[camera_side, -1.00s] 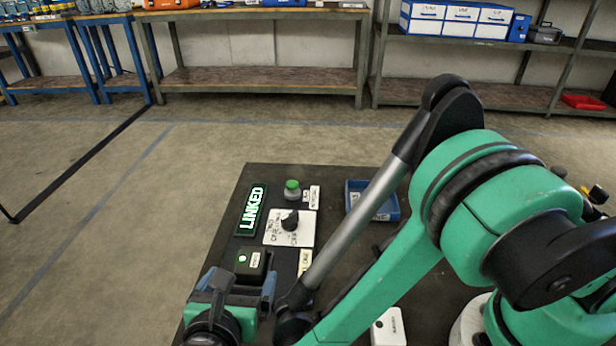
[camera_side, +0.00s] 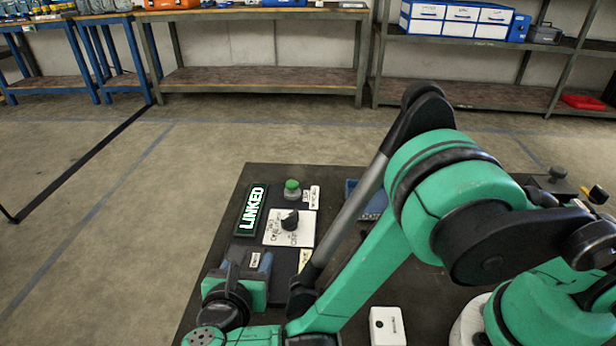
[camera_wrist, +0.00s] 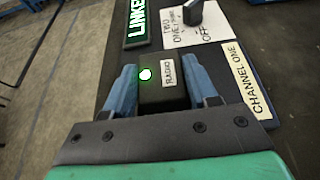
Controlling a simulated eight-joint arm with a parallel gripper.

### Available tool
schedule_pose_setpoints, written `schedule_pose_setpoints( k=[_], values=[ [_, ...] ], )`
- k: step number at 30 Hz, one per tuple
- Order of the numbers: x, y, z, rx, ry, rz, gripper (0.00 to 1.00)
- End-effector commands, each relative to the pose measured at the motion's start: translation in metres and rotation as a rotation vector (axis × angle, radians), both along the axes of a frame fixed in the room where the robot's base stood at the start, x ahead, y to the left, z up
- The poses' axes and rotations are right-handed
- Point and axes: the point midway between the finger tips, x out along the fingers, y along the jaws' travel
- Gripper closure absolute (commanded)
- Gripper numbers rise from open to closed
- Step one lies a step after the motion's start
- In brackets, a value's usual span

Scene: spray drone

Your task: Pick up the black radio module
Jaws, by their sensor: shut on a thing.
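The black radio module (camera_wrist: 163,97) has a white RADIO label and a lit pale-green light on its top. It sits between the two blue fingers of my gripper (camera_wrist: 161,76), one finger on each side. My gripper is shut on it. In the side view, only the module's label and a bit of its top (camera_side: 254,261) show between the fingers of my gripper (camera_side: 250,264); the rest is hidden. Whether its underside is clear of the surface, I cannot tell.
A lit LINKED sign (camera_side: 251,209), a white plate with a black knob (camera_side: 290,219) and a green button (camera_side: 292,186) are close behind the module on the dark table. A CHANNEL ONE label (camera_wrist: 246,80) lies right of it. A blue tray (camera_side: 371,206) is partly behind my arm.

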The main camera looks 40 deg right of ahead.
Motion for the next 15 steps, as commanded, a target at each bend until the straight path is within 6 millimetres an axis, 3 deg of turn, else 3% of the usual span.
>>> schedule_pose_setpoints(
  k=[8, 15],
  values=[
    [0.000, 0.000, 0.004, 0.000, 0.000, 0.000, 1.00],
    [0.000, 0.000, 0.031, 0.000, 0.000, 0.000, 1.00]
  ],
)
